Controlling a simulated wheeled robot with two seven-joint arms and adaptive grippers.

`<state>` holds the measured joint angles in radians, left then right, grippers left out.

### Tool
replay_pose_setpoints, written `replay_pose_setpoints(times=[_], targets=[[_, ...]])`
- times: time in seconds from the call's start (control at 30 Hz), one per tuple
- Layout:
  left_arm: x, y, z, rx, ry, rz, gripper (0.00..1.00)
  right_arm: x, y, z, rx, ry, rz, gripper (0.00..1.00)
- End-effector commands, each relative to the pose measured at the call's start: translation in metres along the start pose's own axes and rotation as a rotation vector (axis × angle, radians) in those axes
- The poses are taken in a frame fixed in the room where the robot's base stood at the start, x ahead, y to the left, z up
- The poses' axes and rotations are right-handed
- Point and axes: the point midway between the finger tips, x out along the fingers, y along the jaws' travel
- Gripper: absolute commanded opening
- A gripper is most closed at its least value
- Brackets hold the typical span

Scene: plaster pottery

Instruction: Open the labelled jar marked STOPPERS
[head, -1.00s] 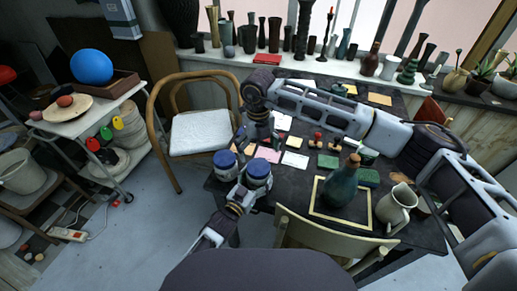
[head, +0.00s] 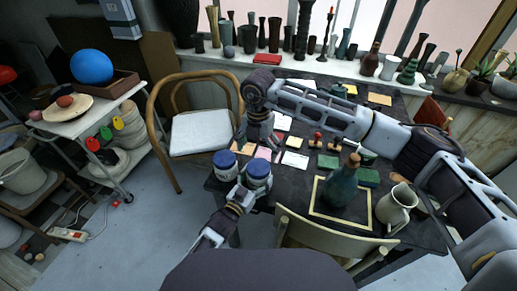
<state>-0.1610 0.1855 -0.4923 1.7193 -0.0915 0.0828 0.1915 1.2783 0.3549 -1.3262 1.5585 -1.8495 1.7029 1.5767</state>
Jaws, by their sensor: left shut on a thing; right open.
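Two jars with blue lids stand side by side at the table's left edge in the head view: a left jar (head: 225,167) and a right jar (head: 258,177). Both lids look on. Their labels are too small to read, so I cannot tell which is marked STOPPERS. My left gripper (head: 246,190) comes from below and is shut on the right jar, at its lower front side. My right gripper (head: 243,145) is open and points down just behind the two jars, apart from their lids as far as I can see. Its fingertips are partly hard to make out.
The dark table (head: 302,188) holds paper cards, stamps and green blocks. A green bottle (head: 341,187) and a cream jug (head: 397,206) stand at its right front. A chair with a white seat (head: 205,134) is behind left, and a cream chair (head: 325,240) is in front.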

Motion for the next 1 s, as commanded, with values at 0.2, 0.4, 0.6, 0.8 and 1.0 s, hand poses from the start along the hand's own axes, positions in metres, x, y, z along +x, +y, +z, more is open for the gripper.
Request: replay_pose_setpoints(times=[0.2, 0.4, 0.6, 0.8, 1.0], targets=[[-0.0004, 0.0002, 0.0012, -0.001, -0.002, 0.000, 0.12, 0.0002, 0.0000, -0.0001, 0.175, 0.000, 0.000, 0.93], [-0.0004, 0.0003, 0.0012, -0.001, -0.002, 0.000, 0.12, 0.0002, 0.0000, 0.0000, 0.337, 0.000, 0.000, 0.93], [-0.0004, 0.0003, 0.0013, -0.001, -0.003, 0.000, 0.12, 0.0002, -0.0001, 0.0000, 0.499, 0.001, 0.000, 0.93], [-0.0004, 0.0003, 0.0013, -0.001, -0.003, 0.000, 0.12, 0.0001, -0.0001, 0.0001, 0.662, 0.001, 0.000, 0.93], [-0.0004, 0.0003, 0.0013, -0.001, -0.003, 0.000, 0.12, 0.0001, -0.0002, 0.0002, 0.825, 0.001, 0.000, 0.93]])
